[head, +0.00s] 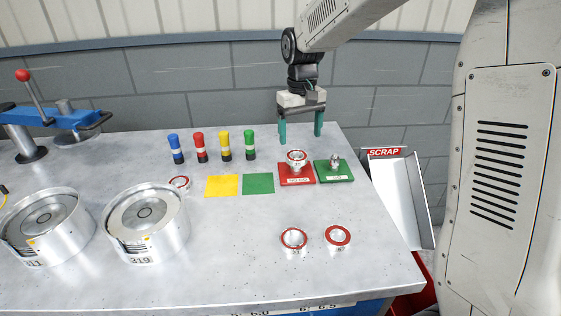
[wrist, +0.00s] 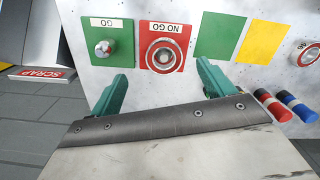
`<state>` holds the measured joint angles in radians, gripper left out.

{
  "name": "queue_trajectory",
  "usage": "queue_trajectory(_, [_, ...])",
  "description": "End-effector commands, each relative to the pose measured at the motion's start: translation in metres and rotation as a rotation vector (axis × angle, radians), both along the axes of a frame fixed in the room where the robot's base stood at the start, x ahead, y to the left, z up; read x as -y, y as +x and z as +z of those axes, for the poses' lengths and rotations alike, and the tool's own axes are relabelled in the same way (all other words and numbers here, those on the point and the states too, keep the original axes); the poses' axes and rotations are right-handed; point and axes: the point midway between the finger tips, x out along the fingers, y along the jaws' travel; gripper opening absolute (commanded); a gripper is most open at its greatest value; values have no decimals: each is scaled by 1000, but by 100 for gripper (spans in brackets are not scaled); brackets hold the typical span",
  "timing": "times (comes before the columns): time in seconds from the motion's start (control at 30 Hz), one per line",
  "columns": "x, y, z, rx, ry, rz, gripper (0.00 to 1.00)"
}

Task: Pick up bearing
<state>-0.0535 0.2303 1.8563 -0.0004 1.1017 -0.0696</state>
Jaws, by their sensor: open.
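A bearing with a red-marked ring (head: 297,157) sits on the gauge of the red NO GO plate (head: 296,178). It also shows in the wrist view (wrist: 163,55), just beyond and between my fingertips. My gripper (head: 300,134) is open and empty, its teal fingers pointing down above the back of the table near this plate. Two more red-ringed bearings lie at the front right, one on the left (head: 293,239) and one on the right (head: 338,236). Another bearing (head: 179,183) lies beside the right-hand round fixture.
A green GO plate (head: 345,171) with a metal plug stands right of the red plate. Yellow (head: 221,186) and green (head: 258,184) squares lie left. Several coloured markers (head: 225,146) stand behind them. Two metal fixtures (head: 147,222) fill the left; a SCRAP chute (head: 400,195) is at right.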

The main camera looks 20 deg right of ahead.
Motion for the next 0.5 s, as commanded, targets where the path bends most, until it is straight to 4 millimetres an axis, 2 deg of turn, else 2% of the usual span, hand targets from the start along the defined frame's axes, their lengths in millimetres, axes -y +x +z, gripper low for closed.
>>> queue_trajectory(0.03, [0, 9, 8, 29, 2, 4, 81])
queue_trajectory(0.1, [0, 13, 8, 45, 3, 8, 81])
queue_trajectory(0.5, [-1, 4, -43, 44, 3, 14, 81])
